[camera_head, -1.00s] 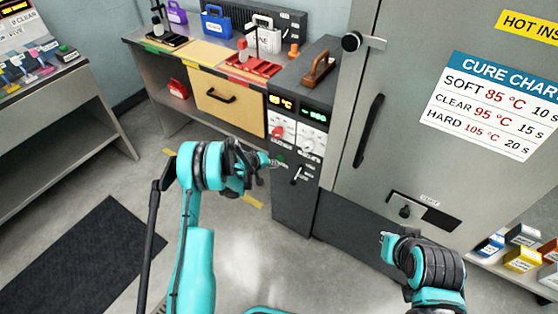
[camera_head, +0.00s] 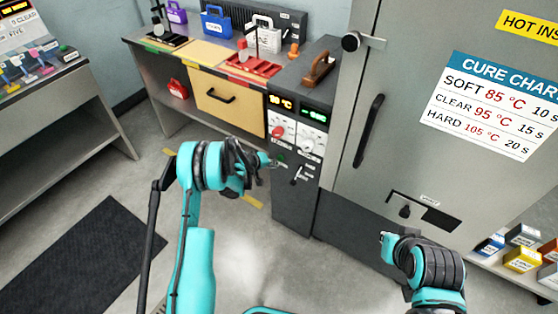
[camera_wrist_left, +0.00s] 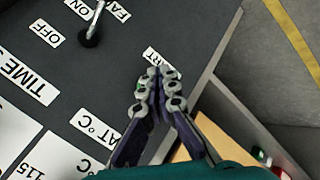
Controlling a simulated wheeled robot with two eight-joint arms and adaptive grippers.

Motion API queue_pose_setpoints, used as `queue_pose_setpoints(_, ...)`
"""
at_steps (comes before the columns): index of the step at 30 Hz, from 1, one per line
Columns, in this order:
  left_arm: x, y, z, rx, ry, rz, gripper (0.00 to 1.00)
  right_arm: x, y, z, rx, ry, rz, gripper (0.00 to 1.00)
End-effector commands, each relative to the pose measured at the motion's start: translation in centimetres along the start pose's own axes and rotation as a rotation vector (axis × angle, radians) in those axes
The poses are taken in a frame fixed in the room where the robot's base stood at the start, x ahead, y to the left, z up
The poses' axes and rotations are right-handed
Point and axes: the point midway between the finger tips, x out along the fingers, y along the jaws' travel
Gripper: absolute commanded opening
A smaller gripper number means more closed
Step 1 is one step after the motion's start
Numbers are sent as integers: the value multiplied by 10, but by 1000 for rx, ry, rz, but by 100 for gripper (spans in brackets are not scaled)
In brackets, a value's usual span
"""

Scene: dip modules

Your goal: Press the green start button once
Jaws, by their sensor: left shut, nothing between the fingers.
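The green start button (camera_head: 281,158) shows as a small dark green spot on the front of the grey control panel (camera_head: 292,206), below the red knob. My left gripper (camera_head: 270,162) is shut and empty, with its fingertips right beside the button. In the left wrist view, the shut fingertips (camera_wrist_left: 160,76) lie over the panel at the partly covered START label (camera_wrist_left: 151,55). The button is hidden behind the fingers there. I cannot tell whether the fingertips touch it.
A black lever (camera_head: 296,175) sits right of the button, and white dials (camera_head: 312,141) are above it. The tall grey cabinet (camera_head: 350,165) stands close on the right. A bench with a yellow drawer (camera_head: 228,105) is on the left. The floor in front is clear.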

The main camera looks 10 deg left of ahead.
Motion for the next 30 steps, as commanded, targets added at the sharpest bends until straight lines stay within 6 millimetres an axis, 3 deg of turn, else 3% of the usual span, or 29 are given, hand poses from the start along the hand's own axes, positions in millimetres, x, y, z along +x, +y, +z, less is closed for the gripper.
queue_pose_setpoints(30, 8, 6, -6, 0, 0, 0, 0, 0, 0, 0, 0, 0, 0, 0)
